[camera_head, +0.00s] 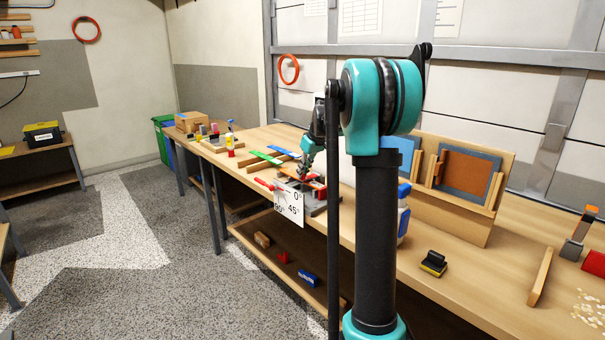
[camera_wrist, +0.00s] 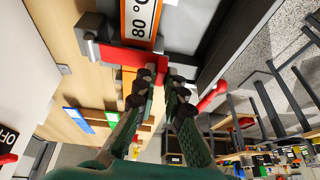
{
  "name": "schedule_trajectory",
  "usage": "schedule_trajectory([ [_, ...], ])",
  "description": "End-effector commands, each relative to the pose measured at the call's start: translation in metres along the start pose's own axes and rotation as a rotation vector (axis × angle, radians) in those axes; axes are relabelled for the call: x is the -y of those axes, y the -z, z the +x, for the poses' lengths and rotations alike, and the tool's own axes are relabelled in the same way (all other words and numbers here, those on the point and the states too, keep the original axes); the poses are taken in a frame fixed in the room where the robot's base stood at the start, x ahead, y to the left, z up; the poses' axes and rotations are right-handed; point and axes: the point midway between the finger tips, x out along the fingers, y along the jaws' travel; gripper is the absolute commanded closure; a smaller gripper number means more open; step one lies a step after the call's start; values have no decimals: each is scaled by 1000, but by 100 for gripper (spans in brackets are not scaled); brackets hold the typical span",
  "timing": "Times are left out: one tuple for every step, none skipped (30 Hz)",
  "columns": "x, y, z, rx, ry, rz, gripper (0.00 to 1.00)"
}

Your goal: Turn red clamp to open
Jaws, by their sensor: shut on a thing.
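The red clamp (camera_wrist: 122,53) shows in the wrist view as a flat red bar beside a grey metal block. My gripper (camera_wrist: 163,80) is at the right end of this bar, with its fingertips close together and shut on the red clamp; the fingers hide the exact contact. A second red part, a rounded handle (camera_wrist: 212,95), sticks out to the right of the fingers. In the head view my gripper (camera_head: 302,177) points down at the fixture on the bench, and a red handle (camera_head: 264,184) sticks out on its left.
A white angle sign (camera_head: 289,207) hangs at the bench's front edge. An orange scale plate (camera_wrist: 140,20) lies beside the clamp. Green and blue strips (camera_head: 267,158) lie behind the fixture. A wooden rack (camera_head: 440,210) and a black-yellow block (camera_head: 433,263) stand to the right.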

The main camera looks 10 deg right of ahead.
Motion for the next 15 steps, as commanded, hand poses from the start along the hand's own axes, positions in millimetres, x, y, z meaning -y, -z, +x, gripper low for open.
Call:
schedule_trajectory([
  [-3,1,-2,0,20,10,100],
  [-4,1,-4,0,34,16,100],
  [-5,2,-6,0,58,26,100],
  [-6,3,-7,0,75,34,100],
  [-7,3,-9,0,97,42,100],
  [-9,5,-11,-1,125,54,100],
  [-11,5,-13,0,148,64,100],
  [-12,6,-15,-1,173,75,100],
  [-14,7,-18,-1,206,88,100],
  [-16,8,-20,-1,231,99,100],
  [-18,8,-22,-1,258,110,100],
  [-20,10,-24,-1,294,124,100],
  [-22,11,-26,-1,314,132,100],
  [-22,11,-28,-1,309,128,100],
  [-24,12,-31,-1,306,127,100],
])
